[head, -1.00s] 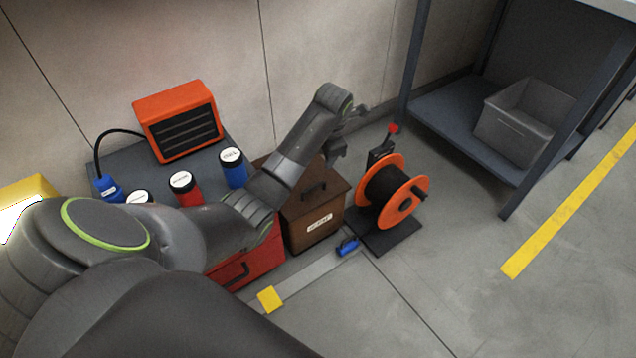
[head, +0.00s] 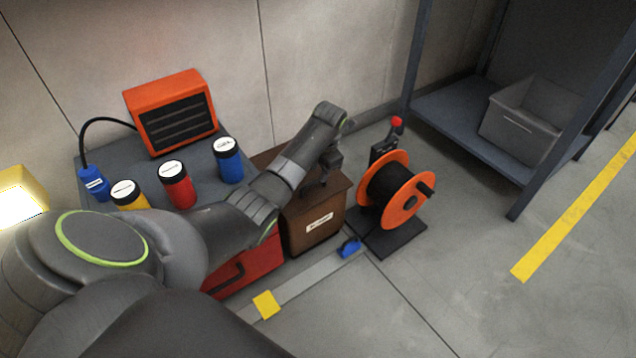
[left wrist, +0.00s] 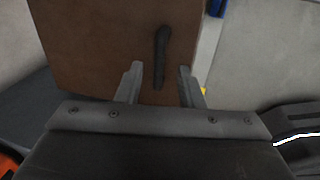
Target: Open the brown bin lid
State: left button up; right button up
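The brown bin (head: 312,232) stands on the floor with its lid (head: 338,187) shut and a white label on its front. My left gripper (head: 322,185) is just above the lid. In the left wrist view the brown lid (left wrist: 105,45) fills the upper middle, with its dark bar handle (left wrist: 162,50) upright in the picture. The left gripper (left wrist: 160,70) is open there, its fingers on either side of the handle's lower end. I cannot tell whether they touch it. The arm hides the back left of the lid. My right gripper is not in view.
An orange cable reel (head: 403,203) on a black base stands close right of the bin. A red box (head: 248,272) is on its left, near blue, red and yellow canisters and an orange heater (head: 170,112). A shelf (head: 460,125) holds a grey crate. Front floor is mostly clear.

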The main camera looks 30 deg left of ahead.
aim_at(317, 180)
pick_arm(q)
jog(key=shift+w+a+f+b, duration=0.15)
jog(key=shift+f+b, duration=0.2)
jog(key=shift+f, duration=0.5)
jog(key=shift+w+a+f+b, duration=0.15)
jog(key=shift+f+b, duration=0.15)
jog(key=shift+f, duration=0.55)
jog(key=shift+s, duration=0.15)
jog(key=shift+c, duration=0.4)
grip_shut()
